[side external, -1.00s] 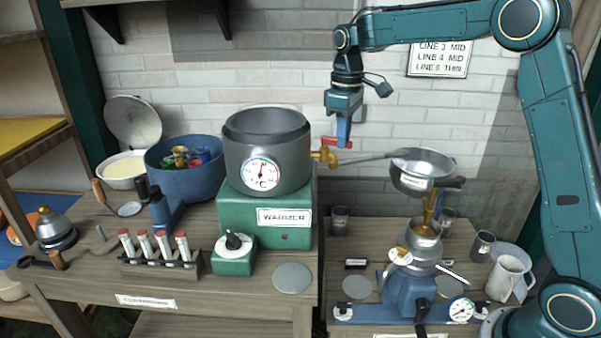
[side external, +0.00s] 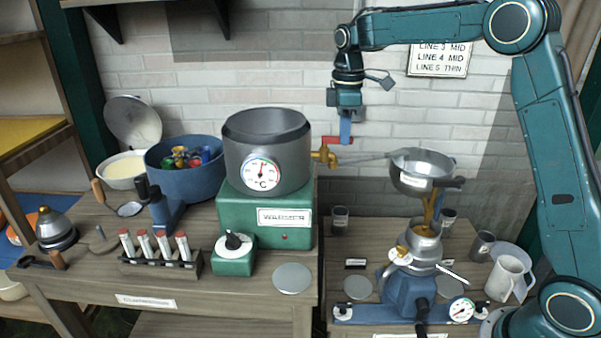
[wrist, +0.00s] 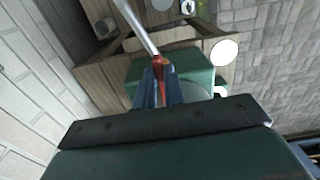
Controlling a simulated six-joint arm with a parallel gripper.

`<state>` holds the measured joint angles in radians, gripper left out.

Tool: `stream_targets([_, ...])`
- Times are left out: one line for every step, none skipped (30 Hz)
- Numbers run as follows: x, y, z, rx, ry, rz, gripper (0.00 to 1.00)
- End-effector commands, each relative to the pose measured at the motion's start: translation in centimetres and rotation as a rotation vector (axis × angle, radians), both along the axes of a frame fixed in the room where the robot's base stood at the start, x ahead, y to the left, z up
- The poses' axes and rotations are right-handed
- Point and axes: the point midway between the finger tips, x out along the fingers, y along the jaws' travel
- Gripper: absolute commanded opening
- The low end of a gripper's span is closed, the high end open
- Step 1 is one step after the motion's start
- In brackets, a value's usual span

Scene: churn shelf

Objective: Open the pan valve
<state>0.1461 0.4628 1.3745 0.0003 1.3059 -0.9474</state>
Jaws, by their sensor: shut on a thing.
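The dark grey pan (side external: 266,152) with a round °C dial stands on the green warmer (side external: 265,215). Its brass valve (side external: 326,157) sticks out on the right, with a red handle (side external: 336,140) on top. My gripper (side external: 346,138) points down from above and is shut on the handle's right part. In the wrist view, the red handle (wrist: 160,66) shows between the two blue fingers of my gripper (wrist: 161,76). A thin grey trough (side external: 372,159) runs from below the valve to a metal bowl (side external: 424,168). The fingertips partly hide the handle.
A brownish stream (side external: 430,207) runs from the bowl into the blue machine (side external: 410,290) below. A blue tub (side external: 187,172) with colored pieces and a rack of tubes (side external: 158,260) stand left. The space before the brick wall around my gripper is clear.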

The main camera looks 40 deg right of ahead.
Motion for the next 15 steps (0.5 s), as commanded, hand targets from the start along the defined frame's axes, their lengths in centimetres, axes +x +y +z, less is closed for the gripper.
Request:
stream_targets([0.16, 0.02, 0.21, -0.001, -0.009, 0.003, 0.00])
stream_targets([0.16, 0.02, 0.21, -0.001, -0.009, 0.003, 0.00])
stream_targets([0.16, 0.02, 0.21, -0.001, -0.009, 0.003, 0.00])
stream_targets([0.16, 0.02, 0.21, -0.001, -0.009, 0.003, 0.13])
stream_targets([0.16, 0.02, 0.21, -0.001, -0.009, 0.003, 0.18])
stream_targets([0.15, 0.02, 0.20, -0.001, -0.009, 0.003, 0.26])
stream_targets([0.13, 0.02, 0.19, -0.001, -0.008, 0.002, 0.32])
stream_targets([0.12, 0.02, 0.17, -0.001, -0.007, 0.002, 0.33])
stream_targets([0.11, 0.02, 0.15, -0.001, -0.006, 0.002, 0.33])
stream_targets([0.11, 0.02, 0.14, -0.001, -0.006, 0.001, 0.33])
stream_targets([0.09, 0.02, 0.12, -0.001, -0.005, 0.001, 0.33])
stream_targets([0.08, 0.02, 0.11, -0.001, -0.005, 0.001, 0.33])
stream_targets([0.08, 0.02, 0.10, 0.000, -0.004, 0.001, 0.33])
stream_targets([0.07, 0.02, 0.09, -0.001, -0.004, 0.000, 0.33])
stream_targets([0.06, 0.01, 0.09, -0.001, -0.004, 0.000, 0.33])
